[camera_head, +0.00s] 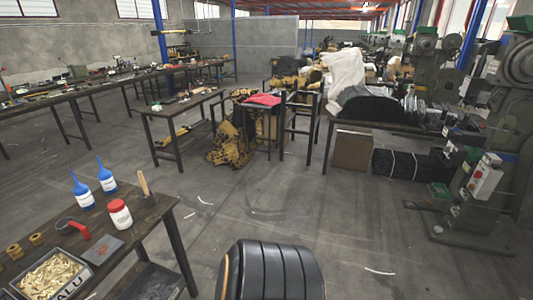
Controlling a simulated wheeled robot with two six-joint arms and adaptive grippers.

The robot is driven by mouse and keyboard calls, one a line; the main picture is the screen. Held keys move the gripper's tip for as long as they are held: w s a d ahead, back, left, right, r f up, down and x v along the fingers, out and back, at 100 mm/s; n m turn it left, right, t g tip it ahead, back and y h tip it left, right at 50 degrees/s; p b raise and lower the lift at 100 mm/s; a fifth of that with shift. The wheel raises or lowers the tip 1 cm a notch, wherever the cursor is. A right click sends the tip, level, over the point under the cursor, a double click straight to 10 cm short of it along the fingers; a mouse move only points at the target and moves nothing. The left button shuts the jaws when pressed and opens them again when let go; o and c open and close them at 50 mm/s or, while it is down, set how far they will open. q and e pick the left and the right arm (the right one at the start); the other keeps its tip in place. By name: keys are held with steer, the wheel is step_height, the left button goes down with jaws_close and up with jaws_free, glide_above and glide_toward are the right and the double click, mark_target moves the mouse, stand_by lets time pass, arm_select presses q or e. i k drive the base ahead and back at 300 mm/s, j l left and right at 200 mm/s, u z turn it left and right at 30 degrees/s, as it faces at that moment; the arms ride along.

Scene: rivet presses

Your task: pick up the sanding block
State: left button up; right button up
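A workbench (150,228) stands at the lower left. No object on it can be surely told as the sanding block. A flat grey piece (103,249) lies near its front edge and might be it, but it is too small to be sure. Beside it is a tool with a red handle (78,232). A wooden handle-like piece (143,184) stands upright near the bench's far right corner. Neither of my grippers shows in the view.
On the same bench are two blue-and-white bottles (82,192), a red-lidded white jar (120,214), tan rings (37,239) and a bin of brass pieces (78,256). Open floor (270,200) lies right of it. Presses (485,170) stand at the right.

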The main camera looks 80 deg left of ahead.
mark_target(30, 260)
steer(key=u, duration=4.7)
